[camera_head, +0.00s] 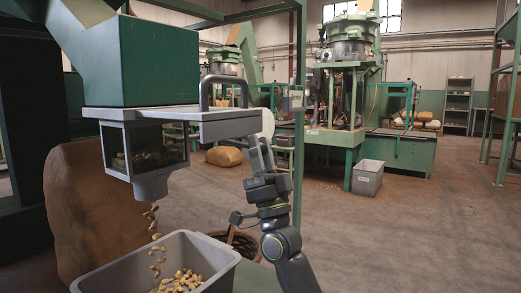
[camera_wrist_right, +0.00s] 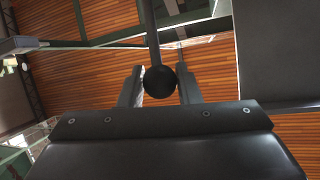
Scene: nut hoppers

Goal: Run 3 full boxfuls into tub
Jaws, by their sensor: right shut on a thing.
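A green hopper (camera_head: 158,62) stands above a clear-windowed measuring box (camera_head: 150,148). A grey slide plate (camera_head: 215,124) with a loop handle (camera_head: 224,78) lies between them and sticks out to the right. Some nuts show behind the box's window. Nuts (camera_head: 156,247) are falling from the spout (camera_head: 152,186) into the grey tub (camera_head: 106,279), where a small heap (camera_head: 181,281) lies. My right gripper (camera_head: 258,148) is below the plate's right end; in the right wrist view it is shut on a black ball knob (camera_wrist_right: 160,79) on a rod. My left gripper is out of view.
A brown sack (camera_head: 78,205) stands behind the tub, and a wicker basket (camera_head: 238,243) is to its right. A green post (camera_head: 299,120) rises behind my right arm. A grey bin (camera_head: 367,178) stands farther back. The floor at right is clear.

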